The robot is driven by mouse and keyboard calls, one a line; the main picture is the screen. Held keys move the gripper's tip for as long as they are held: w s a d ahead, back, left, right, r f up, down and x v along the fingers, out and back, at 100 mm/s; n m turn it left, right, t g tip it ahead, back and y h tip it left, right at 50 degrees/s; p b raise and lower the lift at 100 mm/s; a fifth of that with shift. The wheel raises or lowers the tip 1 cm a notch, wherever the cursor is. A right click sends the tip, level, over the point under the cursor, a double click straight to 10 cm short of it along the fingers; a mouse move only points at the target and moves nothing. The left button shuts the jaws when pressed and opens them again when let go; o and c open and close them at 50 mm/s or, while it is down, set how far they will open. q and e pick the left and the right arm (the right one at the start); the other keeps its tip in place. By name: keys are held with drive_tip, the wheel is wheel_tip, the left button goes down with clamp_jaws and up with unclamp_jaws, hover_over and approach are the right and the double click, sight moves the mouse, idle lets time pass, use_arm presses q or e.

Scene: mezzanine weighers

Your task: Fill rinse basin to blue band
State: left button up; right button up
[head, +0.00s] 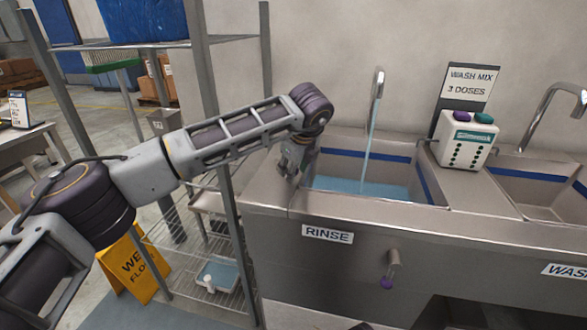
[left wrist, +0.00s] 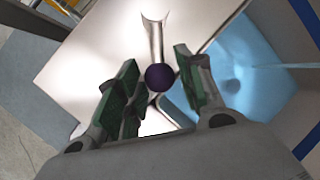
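The steel rinse basin (head: 330,170), above a RINSE label (head: 327,234), holds pale blue water (head: 365,188). A stream (head: 369,130) falls into it from the tap spout (head: 377,82). The blue band (head: 424,185) runs along the upper inner walls; bare steel shows between it and the water. My left gripper (head: 296,160) is low over the basin's left rim. In the left wrist view, its green-padded fingers (left wrist: 160,88) are open around a dark purple ball knob (left wrist: 159,77) on a metal stem, with small gaps on both sides. The right gripper is out of view.
A dispenser (head: 466,138) stands between the rinse basin and the wash basin (head: 545,190). A wire shelf rack (head: 215,285) and yellow wet-floor sign (head: 133,264) stand at left, near my arm.

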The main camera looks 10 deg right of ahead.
use_arm(q)
drive_tip(key=shift+o, duration=0.7)
drive_tip(key=v, duration=1.2)
drive_tip(key=shift+f, duration=0.1)
drive_tip(key=shift+c, duration=0.4)
